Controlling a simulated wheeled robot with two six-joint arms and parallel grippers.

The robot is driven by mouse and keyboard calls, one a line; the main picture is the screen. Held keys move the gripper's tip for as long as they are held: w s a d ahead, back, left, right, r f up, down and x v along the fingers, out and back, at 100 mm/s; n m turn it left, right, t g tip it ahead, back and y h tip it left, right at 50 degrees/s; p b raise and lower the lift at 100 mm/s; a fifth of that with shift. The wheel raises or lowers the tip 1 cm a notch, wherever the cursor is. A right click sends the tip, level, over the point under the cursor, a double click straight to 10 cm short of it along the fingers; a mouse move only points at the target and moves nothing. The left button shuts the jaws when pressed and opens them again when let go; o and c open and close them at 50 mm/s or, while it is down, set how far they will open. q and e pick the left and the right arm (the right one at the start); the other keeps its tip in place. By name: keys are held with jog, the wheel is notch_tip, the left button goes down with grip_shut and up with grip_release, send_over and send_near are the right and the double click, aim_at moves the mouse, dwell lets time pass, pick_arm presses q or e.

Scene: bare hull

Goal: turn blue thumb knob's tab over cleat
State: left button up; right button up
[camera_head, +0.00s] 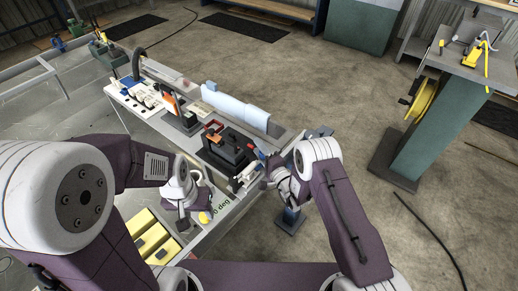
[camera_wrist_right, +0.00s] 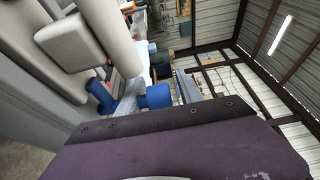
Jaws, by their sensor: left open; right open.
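In the right wrist view, a blue cylindrical knob (camera_wrist_right: 155,97) stands at the end of a pale bar. A second blue rounded piece (camera_wrist_right: 100,94) sits left of it, just below the grey fingers of my right gripper (camera_wrist_right: 92,48). I cannot tell which blue piece is the thumb knob; no tab or cleat can be made out. In the head view, my right gripper (camera_head: 266,178) is at the bench's right edge, beside the black fixture (camera_head: 230,150). It is open, and I see nothing held. My left gripper (camera_head: 204,200) is open over the bench's near part.
A long pale blue-white block (camera_head: 235,108) lies behind the fixture. An orange upright piece (camera_head: 168,104) stands left of it. Yellow blocks (camera_head: 150,238) lie at the near left. Open floor lies right of the bench, up to a green pedestal (camera_head: 425,130).

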jog(key=p+v, duration=0.1)
jog(key=v, duration=0.8)
